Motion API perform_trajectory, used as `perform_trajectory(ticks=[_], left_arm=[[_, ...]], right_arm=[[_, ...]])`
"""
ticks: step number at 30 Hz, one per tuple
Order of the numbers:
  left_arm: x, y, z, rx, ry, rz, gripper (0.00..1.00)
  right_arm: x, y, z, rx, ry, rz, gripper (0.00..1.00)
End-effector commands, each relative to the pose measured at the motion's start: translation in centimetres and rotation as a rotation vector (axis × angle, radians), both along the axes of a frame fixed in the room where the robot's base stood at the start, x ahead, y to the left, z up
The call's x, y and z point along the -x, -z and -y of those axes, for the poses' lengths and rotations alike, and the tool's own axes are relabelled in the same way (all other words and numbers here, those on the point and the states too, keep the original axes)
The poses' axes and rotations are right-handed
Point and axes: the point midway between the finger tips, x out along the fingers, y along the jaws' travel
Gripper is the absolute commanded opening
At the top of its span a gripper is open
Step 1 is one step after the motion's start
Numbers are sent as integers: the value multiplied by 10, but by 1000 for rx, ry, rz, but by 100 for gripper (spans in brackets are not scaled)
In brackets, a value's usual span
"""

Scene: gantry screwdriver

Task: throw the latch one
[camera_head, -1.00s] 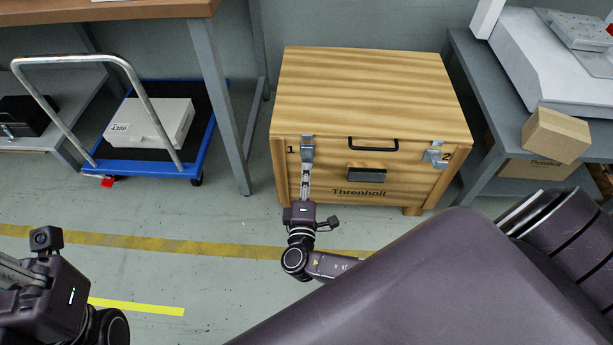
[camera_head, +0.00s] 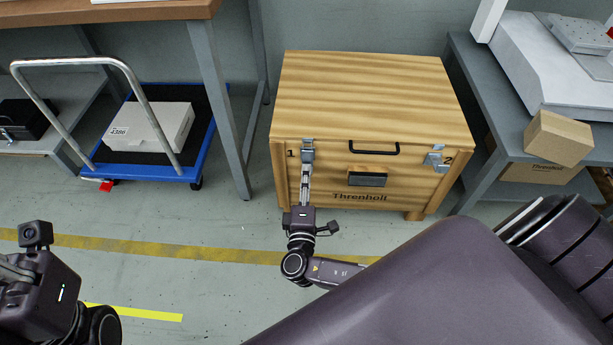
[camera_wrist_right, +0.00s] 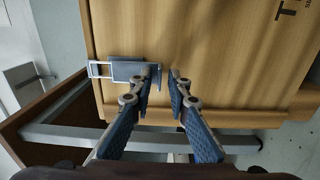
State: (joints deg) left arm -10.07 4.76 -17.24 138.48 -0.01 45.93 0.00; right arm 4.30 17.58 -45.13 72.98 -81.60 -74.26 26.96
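The wooden chest (camera_head: 370,95) stands on the floor with a "1" beside its left latch. Latch one (camera_head: 308,151) is a metal latch on the upper left of the front face. In the right wrist view latch one (camera_wrist_right: 128,71) shows a plate and a wire loop by the lid edge. My right gripper (camera_head: 306,167) is just below latch one in the head view. In the wrist view its fingertips (camera_wrist_right: 164,74) are apart, one overlapping the latch's end; contact is unclear. My left gripper (camera_head: 35,285) is at the lower left, its fingertips not clearly visible.
Latch two (camera_head: 437,160) is on the chest's right, with a black handle (camera_head: 374,149) between the latches. A blue trolley (camera_head: 150,170) and a table leg (camera_head: 220,105) stand left. A grey table (camera_head: 480,75) with a cardboard box (camera_head: 557,138) stands right.

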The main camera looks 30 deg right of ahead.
Motion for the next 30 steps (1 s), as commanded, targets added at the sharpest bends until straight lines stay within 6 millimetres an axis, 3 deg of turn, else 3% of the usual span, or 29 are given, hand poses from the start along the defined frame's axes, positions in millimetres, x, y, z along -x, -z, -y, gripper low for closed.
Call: perform_trajectory(ticks=[12, 24, 30], left_arm=[[-1, 1, 0, -2, -1, -6, 0], [-1, 0, 0, -1, -1, -3, 0], [-1, 0, 0, -1, -1, -2, 0]], right_arm=[[8, 1, -5, 0, 1, -2, 21], [73, 3, -49, -2, 1, -3, 21], [95, 2, -64, 0, 1, -1, 21]])
